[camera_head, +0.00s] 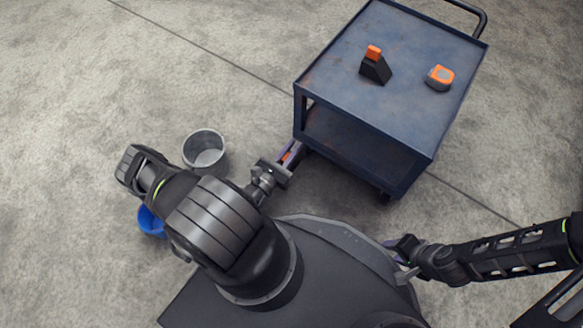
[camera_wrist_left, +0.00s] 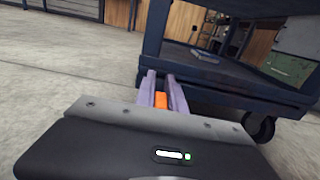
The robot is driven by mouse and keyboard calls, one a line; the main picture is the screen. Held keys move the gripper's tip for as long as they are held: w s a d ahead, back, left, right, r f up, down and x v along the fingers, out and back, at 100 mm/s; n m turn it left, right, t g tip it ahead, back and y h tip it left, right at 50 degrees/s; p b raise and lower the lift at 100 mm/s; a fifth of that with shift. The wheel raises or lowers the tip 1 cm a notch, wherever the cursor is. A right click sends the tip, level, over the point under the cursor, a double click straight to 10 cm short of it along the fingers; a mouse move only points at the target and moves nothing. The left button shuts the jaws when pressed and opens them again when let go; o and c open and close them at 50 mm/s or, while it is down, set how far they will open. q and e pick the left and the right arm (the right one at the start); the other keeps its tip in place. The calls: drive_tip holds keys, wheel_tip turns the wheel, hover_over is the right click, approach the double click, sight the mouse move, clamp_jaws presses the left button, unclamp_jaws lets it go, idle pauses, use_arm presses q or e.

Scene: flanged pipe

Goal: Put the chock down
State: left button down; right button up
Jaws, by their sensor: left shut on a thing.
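My left gripper (camera_head: 291,153) is low beside the near left corner of the blue cart. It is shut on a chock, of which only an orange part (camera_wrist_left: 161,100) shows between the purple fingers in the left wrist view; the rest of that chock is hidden. Another chock (camera_head: 375,68), a black wedge with an orange top, stands on the cart's top. My right gripper (camera_head: 402,250) is at the lower right, away from the cart, and its fingers are too small and partly covered to read.
The blue cart (camera_head: 410,35) stands on the concrete floor, with a caster (camera_wrist_left: 259,126) right of my left fingers. An orange and grey tape measure (camera_head: 439,77) lies on its top. A grey bucket (camera_head: 205,152) and a blue bucket (camera_head: 150,222) stand near my left arm. Floor further left is clear.

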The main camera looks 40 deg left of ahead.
use_arm(q)
wheel_tip(320, 180, down, 5)
drive_tip(key=shift+r+b, duration=0.15)
drive_tip(key=shift+b, duration=1)
wheel_tip(320, 180, down, 4)
drive_tip(key=shift+r+b, duration=0.1)
drive_tip(key=shift+b, duration=1.1)
drive_tip(key=c, duration=1.8)
unclamp_jaws()
drive_tip(key=shift+c, duration=0.2)
drive_tip(key=o, duration=0.4)
drive_tip(key=shift+o, duration=0.2)
